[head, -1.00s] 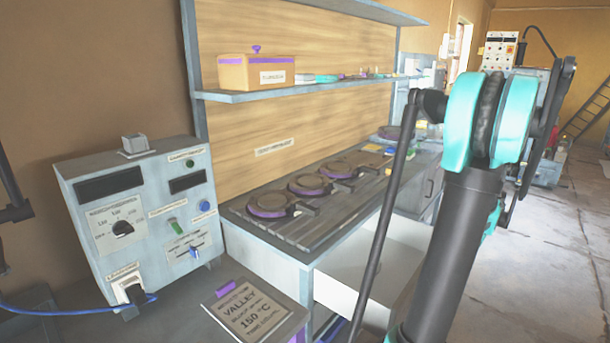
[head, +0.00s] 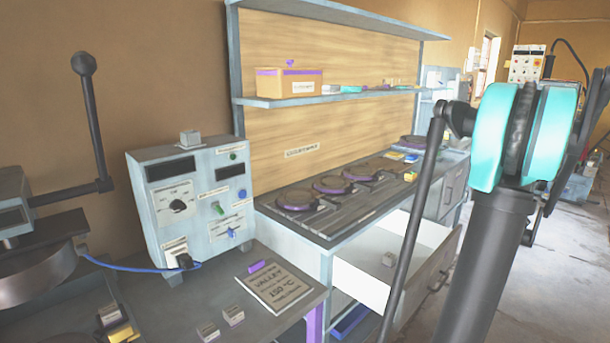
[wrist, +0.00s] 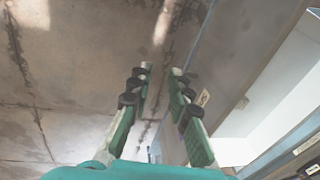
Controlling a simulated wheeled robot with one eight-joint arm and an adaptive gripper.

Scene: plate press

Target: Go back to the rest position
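My gripper (wrist: 160,75) shows in the wrist view with its two green and black fingers spread apart. Nothing is between them, and bare concrete floor lies beyond. In the head view my arm stands folded on the right side, and the gripper itself cannot be made out there. The drawer and bench side also show at the right of the wrist view.
A control box (head: 190,205) and a lever press (head: 40,240) stand at the left. A sign (head: 275,285) and small blocks (head: 233,315) lie on the near table. Round plates (head: 297,199) sit on the bench under a shelf (head: 330,97). Floor (head: 570,270) at the right is clear.

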